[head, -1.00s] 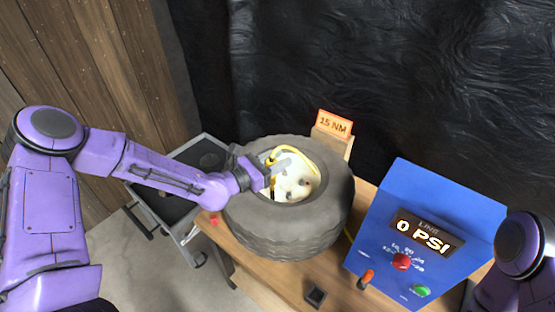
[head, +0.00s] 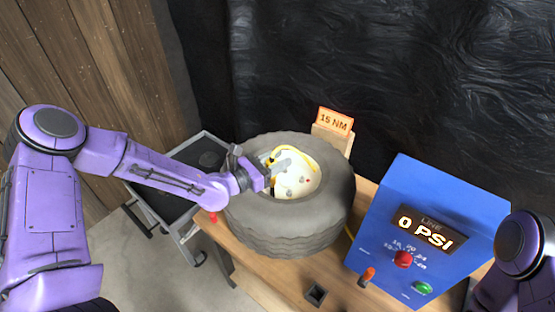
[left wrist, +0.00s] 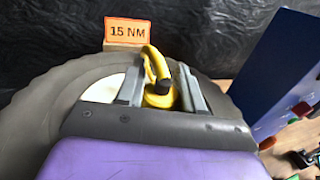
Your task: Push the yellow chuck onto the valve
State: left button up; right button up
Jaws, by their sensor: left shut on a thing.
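The yellow chuck (left wrist: 160,98) shows between the fingers of my left gripper (left wrist: 162,90) in the left wrist view, with its yellow hose curving up from it. In the head view my left gripper (head: 278,170) reaches into the hub of the tyre (head: 290,235) and is shut on the chuck. The cream wheel disc (head: 300,182) lies inside the tyre. The valve is hidden, so I cannot tell whether the chuck touches it. Only part of my right arm shows at the right edge; its gripper is out of view.
A blue box (head: 430,220) reading 0 PSI, with red and green knobs, stands right of the tyre. An orange 15 NM sign (head: 335,121) on a wooden block is behind it. A grey cart (head: 175,215) stands left of the wooden table. A small dark square holder (head: 316,294) sits in front.

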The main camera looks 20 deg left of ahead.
pick_arm(q)
jog(key=shift+f+b, duration=0.4)
jog(key=shift+f, duration=0.15)
pick_arm(e)
jog(key=shift+f, duration=0.45)
pick_arm(q)
jog(key=o, duration=1.2)
jog(key=shift+s+a, duration=0.1)
pick_arm(e)
jog(key=shift+a, duration=0.1)
pick_arm(q)
jog(key=shift+a, duration=0.1)
pick_arm(e)
jog(key=shift+s, duration=0.1)
